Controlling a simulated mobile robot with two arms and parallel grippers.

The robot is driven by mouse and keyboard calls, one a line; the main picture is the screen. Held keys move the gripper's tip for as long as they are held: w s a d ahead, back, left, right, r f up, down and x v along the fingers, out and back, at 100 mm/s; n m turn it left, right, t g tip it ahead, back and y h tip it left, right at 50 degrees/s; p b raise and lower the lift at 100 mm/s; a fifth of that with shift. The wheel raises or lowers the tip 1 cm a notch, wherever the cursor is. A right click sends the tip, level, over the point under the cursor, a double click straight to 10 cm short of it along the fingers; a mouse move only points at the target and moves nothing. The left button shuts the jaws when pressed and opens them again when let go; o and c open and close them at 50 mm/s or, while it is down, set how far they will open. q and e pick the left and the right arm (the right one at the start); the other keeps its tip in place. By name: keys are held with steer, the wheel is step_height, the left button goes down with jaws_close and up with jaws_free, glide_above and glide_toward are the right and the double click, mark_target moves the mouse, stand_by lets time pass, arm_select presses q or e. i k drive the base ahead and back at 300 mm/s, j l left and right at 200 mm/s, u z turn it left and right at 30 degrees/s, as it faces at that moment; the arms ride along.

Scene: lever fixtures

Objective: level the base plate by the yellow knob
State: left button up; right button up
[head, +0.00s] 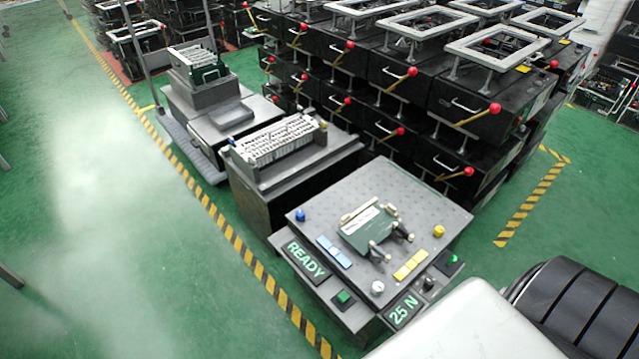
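The yellow knob (438,231) sits near the right corner of the grey base plate (330,197), which has a dotted top and lies on a dark bench fixture in the lower middle of the head view. A blue knob (300,215) is at its left corner and a whitish knob (377,287) near its front corner. A green board (368,228) with small lever clamps (378,250) is on the middle of the plate. I cannot tell whether the plate is level. Neither gripper is in view.
A panel reads READY (306,260) and another reads 25 N (403,310). Stacked black boxes with red-ended levers (460,100) stand behind. Green floor (110,230) is clear at left.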

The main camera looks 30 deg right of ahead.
mark_target(438, 230)
steer(key=z, duration=0.65)
steer(key=j+z, duration=0.2)
steer(key=z, duration=0.15)
steer(key=k+j+z, duration=0.15)
steer(key=z, duration=0.2)
steer(key=k+j+z, duration=0.15)
steer(key=z, duration=0.25)
